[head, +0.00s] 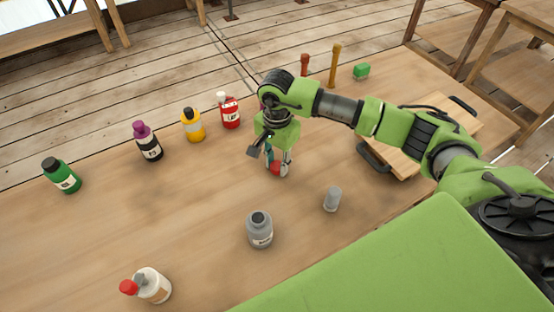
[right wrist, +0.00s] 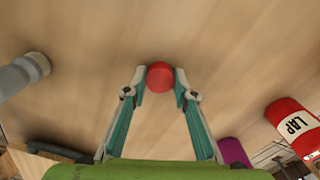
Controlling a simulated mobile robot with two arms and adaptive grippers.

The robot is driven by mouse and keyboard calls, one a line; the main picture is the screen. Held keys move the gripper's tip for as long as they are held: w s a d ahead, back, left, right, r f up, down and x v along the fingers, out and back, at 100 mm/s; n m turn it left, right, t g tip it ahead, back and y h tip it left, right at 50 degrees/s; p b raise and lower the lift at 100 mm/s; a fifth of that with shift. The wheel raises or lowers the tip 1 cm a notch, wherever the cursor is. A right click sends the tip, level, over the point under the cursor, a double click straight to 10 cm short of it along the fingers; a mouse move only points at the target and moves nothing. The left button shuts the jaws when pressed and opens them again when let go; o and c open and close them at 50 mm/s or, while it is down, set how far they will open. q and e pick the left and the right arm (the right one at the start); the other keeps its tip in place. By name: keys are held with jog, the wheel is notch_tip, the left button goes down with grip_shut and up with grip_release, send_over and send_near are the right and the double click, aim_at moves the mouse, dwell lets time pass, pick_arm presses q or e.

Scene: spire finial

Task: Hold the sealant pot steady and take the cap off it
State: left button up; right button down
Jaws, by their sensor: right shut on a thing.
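My right gripper (head: 277,170) is shut on a small red round cap-like piece (head: 276,169), low over the middle of the table. In the right wrist view the piece (right wrist: 160,77) sits between the two fingertips (right wrist: 160,78). No pot is visible under it. A grey pot (head: 260,231) with a dark round top stands upright, nearer the front. I cannot read its label or tell whether the dark top is a cap or an opening. No label in view reads as sealant. My left gripper is not in view.
Green (head: 61,176), purple-capped black (head: 148,143), yellow (head: 192,126) and red (head: 230,112) bottles stand along the back left. A white bottle with a red tip (head: 153,287) is front left. A grey cylinder (head: 332,199) stands right of the pot. A wooden tray (head: 392,157) lies right.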

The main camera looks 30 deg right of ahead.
jog(key=shift+f+b, duration=0.25)
jog(key=shift+b, duration=0.05)
jog(key=c, duration=1.7)
grip_release()
jog(key=shift+r, duration=0.15)
